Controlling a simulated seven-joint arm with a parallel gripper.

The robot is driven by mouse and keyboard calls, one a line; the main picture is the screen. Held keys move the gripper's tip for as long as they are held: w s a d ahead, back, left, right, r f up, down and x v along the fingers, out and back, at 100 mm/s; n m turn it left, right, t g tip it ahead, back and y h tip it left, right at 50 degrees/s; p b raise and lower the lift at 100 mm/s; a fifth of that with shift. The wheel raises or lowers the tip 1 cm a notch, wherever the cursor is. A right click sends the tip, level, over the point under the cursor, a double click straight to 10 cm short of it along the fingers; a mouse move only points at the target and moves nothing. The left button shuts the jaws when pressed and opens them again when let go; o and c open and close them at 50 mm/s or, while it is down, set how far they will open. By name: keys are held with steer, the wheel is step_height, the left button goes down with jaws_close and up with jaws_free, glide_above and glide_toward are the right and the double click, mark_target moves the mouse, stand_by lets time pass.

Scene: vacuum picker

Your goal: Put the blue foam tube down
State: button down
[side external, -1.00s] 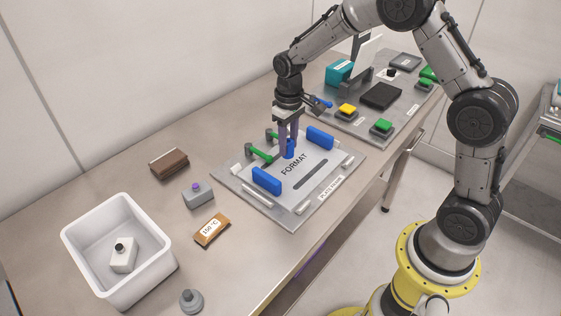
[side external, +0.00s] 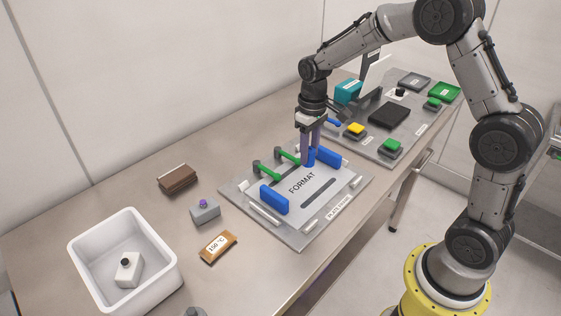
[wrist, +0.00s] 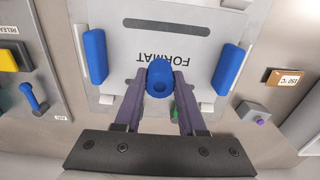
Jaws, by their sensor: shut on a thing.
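The blue foam tube (side external: 309,157) is upright between the purple fingers of my gripper (side external: 311,150). Whether the tube's lower end touches the plate cannot be told.
A left-hand blue block (side external: 274,199) and green clamps (side external: 266,171) stand around the plate. A white bin (side external: 165,240), a brown block (side external: 178,178), a grey block with a purple knob (side external: 205,212) and a labelled brown piece (side external: 218,247) are left. A button panel (side external: 365,147) lies behind.

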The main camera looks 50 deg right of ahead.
steer(key=s+d+r+m, duration=0.2)
steer(key=d, duration=0.4)
steer(key=s+d+r+m, duration=0.1)
steer(key=s+d+r, duration=0.15)
steer(key=d, duration=0.35)
steer(key=w+d+f, duration=0.2)
steer(key=w+f, duration=0.1)
steer(key=w, duration=0.1)
steer(key=w+d+f, duration=0.2)
steer(key=w+f, duration=0.1)
steer(key=w, duration=0.1)
steer(key=w+d+f, duration=0.3)
steer(key=w, duration=0.1)
steer(key=shift+w, duration=0.2)
steer(key=shift+w+d+f, duration=0.1)
steer(key=shift+f, duration=0.1)
steer(key=shift+w+f, duration=0.1)
steer(key=shift+f, duration=1.5)
steer(key=shift+f, duration=0.15)
steer(key=shift+c, duration=2.4)
jaws_free()
